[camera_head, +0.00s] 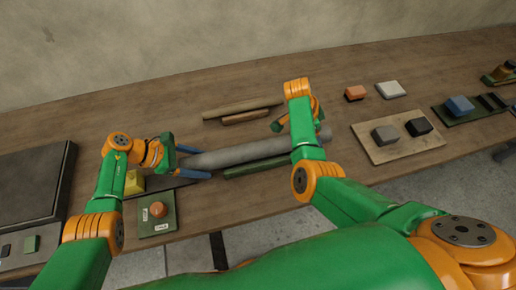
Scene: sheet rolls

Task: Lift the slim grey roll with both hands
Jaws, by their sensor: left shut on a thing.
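The slim grey roll (238,155) lies lengthwise left to right over the middle of the wooden table, its right end tilted slightly up in the picture. My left gripper (194,163) is shut on the roll's left end, with one blue finger on the far side and one on the near side. My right gripper (284,123) is at the right part of the roll. My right arm hides most of it and part of the roll there. I cannot tell its jaw state, or whether the roll touches the table.
Two brown sticks (243,107) lie behind the roll, and a green strip (262,167) lies in front. A green plate with an orange knob (157,209) is near my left arm. A board with two dark blocks (397,151) is at right. A large dark panel (28,184) is far left.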

